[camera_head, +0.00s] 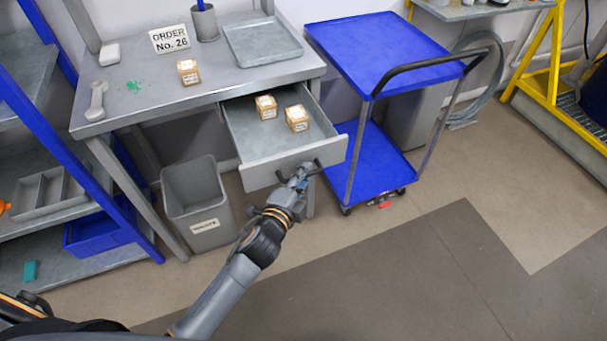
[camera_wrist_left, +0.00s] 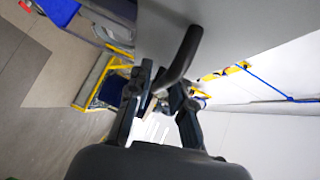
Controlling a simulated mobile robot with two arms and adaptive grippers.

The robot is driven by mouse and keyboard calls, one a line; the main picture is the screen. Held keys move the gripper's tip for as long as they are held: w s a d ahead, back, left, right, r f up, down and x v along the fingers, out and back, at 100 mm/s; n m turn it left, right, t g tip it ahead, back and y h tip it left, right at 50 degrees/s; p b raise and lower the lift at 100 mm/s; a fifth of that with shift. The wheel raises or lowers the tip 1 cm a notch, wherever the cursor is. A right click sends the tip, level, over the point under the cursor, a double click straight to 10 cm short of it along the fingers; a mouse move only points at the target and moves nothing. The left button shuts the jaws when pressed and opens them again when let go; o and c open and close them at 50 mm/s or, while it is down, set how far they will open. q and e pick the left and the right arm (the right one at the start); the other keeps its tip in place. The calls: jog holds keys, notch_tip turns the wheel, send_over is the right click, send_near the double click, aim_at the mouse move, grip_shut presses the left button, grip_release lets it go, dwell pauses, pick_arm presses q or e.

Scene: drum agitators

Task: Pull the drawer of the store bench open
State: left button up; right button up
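The store bench (camera_head: 215,88) stands at the upper left with its drawer (camera_head: 262,150) pulled well out. Two small labelled boxes, one nearer the back (camera_head: 266,107) and one to the right (camera_head: 297,118), sit inside it. My left gripper (camera_head: 298,180) is at the drawer's front, at the dark bar handle (camera_head: 315,166). In the left wrist view the handle (camera_wrist_left: 186,48) runs down between the two fingers of my left gripper (camera_wrist_left: 164,88), which close around it. The exact contact is partly hidden. My right gripper is not in view.
A blue trolley (camera_head: 375,48) stands close to the drawer's right side. A grey waste bin (camera_head: 197,205) is on the floor to the left. A box (camera_head: 188,72), a tray (camera_head: 262,42) and an order sign (camera_head: 169,39) are on the bench. The floor in front is clear.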

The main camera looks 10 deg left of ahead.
pick_arm(q)
jog(key=v, duration=1.2)
jog(key=s+a+f+n+g+y, duration=0.1)
jog(key=s+f+n+g, duration=0.15)
jog(key=f, duration=0.75)
jog(key=s+a+f+n+g, duration=0.2)
jog(key=s+f, duration=0.1)
jog(key=f, duration=0.7)
jog(key=s+a+f+n+g+y, duration=0.1)
jog(key=s+f+n+g, duration=0.1)
jog(key=f, duration=0.7)
jog(key=s+a+f+n+g, duration=0.2)
jog(key=s+f, duration=0.4)
jog(key=s, duration=0.3)
jog(key=s+a+f+n+g+y, duration=0.1)
jog(key=s+a+f+n+g, duration=0.1)
jog(key=s+f, duration=0.5)
jog(key=s+a+f+n+g, duration=0.2)
jog(key=s+f+n+g, duration=0.2)
jog(key=s+f, duration=0.3)
jog(key=s+n, duration=0.1)
jog(key=s, duration=0.3)
jog(key=shift+a+n+p, duration=0.3)
jog(key=shift+n, duration=0.05)
